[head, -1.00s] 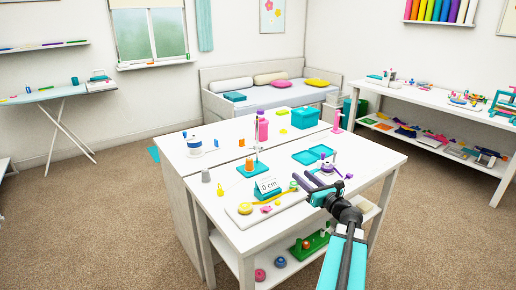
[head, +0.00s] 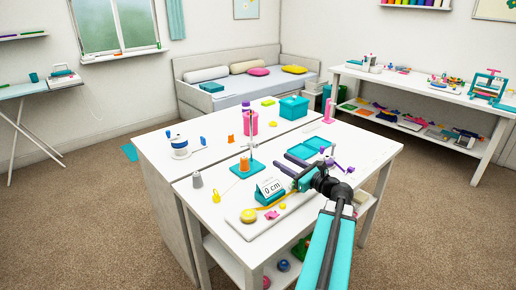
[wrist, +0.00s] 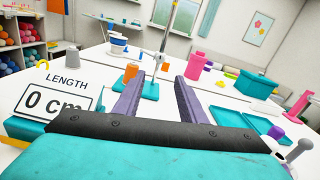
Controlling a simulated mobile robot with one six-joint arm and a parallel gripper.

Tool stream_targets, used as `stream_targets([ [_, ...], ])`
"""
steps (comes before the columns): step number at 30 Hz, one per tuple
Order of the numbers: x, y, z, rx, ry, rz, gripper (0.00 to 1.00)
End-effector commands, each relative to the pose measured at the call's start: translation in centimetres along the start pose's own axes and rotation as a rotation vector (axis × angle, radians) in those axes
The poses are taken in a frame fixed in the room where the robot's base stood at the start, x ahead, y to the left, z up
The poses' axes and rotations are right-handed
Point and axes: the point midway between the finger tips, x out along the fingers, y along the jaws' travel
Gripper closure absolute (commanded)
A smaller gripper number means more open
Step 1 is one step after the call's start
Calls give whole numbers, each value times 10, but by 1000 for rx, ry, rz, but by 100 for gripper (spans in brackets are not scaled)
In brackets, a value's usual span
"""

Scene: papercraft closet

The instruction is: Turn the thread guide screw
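A teal stand (head: 248,169) with an orange spool (head: 244,164) and a thin upright rod (head: 252,140) stands on the white table; it also shows ahead in the wrist view (wrist: 150,91). My gripper (head: 288,163) is open and empty over the table, right of the stand. The "0 cm" length sign (head: 270,187) stands close by, on the left in the wrist view (wrist: 47,100).
A yellow tape roll (head: 248,215) lies in front of the sign. Purple-knobbed parts (head: 345,168) stand right of my gripper. Behind are a pink bottle (head: 250,124), a teal box (head: 293,107) and a teal tray (head: 309,147).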

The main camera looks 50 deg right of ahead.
Motion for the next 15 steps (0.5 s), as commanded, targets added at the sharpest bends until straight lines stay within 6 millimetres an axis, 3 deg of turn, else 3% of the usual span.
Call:
stream_targets([
  [15,12,-1,1,1,-1,1,62],
])
